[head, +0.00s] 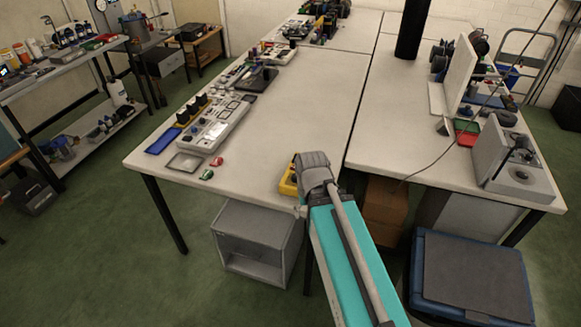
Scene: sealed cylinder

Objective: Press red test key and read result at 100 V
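The end of my arm reaches over the near edge of the white table. Its grey wrist is in the head view, but no gripper fingers can be made out. A yellow device (288,186) lies at the table's front edge, just left of the wrist and partly hidden by it. I cannot tell whether my arm touches it. No red test key, voltage setting or reading can be made out on its visible part. The sealed cylinder cannot be identified.
A red tray (467,138) and grey equipment (515,165) stand right. A blue bin (470,275) stands below.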

